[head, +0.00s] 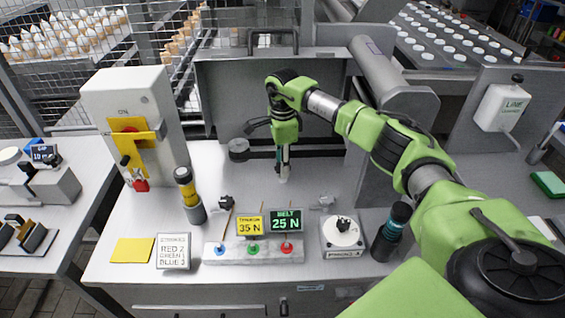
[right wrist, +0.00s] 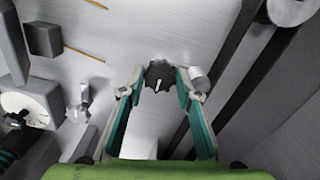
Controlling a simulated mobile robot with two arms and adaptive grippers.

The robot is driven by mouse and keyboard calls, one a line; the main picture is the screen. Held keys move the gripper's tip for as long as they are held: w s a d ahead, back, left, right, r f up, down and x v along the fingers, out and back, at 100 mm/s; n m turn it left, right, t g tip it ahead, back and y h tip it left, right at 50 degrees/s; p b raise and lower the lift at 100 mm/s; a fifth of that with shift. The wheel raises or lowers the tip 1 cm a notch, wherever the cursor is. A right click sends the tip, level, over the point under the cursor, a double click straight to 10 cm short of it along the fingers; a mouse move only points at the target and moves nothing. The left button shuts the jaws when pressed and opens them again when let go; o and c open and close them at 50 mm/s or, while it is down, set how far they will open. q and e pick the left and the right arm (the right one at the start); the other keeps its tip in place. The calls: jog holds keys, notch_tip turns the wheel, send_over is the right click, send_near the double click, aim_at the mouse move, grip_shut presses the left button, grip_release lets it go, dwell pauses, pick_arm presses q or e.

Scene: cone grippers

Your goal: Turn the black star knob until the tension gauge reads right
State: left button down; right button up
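A black star knob (right wrist: 159,76) with a white mark shows in the right wrist view, between the fingertips of my right gripper (right wrist: 160,84). The fingers are apart, one on each side of the knob; whether either touches it is unclear. In the head view my right gripper (head: 283,172) points down over the table behind the displays, and hides the knob there. The gauge (head: 286,221) is a green-lettered display reading BELT 25 N. A yellow sign (head: 250,224) beside it reads TENSION 35 N. My left gripper is not in view.
Other knobs stand near: a dark one (head: 226,202), another (head: 326,201), and one on a white round dial (head: 343,232). A black-and-yellow cylinder (head: 189,195) and a dark bottle (head: 391,232) stand on the table. A grey panel (head: 222,95) rises behind.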

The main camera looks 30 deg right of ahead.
jog(key=shift+m, duration=0.3)
jog(key=shift+c, duration=0.3)
jog(key=m, duration=0.5)
jog(key=shift+r+p, duration=0.1)
jog(key=shift+p, duration=0.3)
jog(key=m+p, duration=0.1)
jog(key=m, duration=0.5)
jog(key=o, duration=1.1)
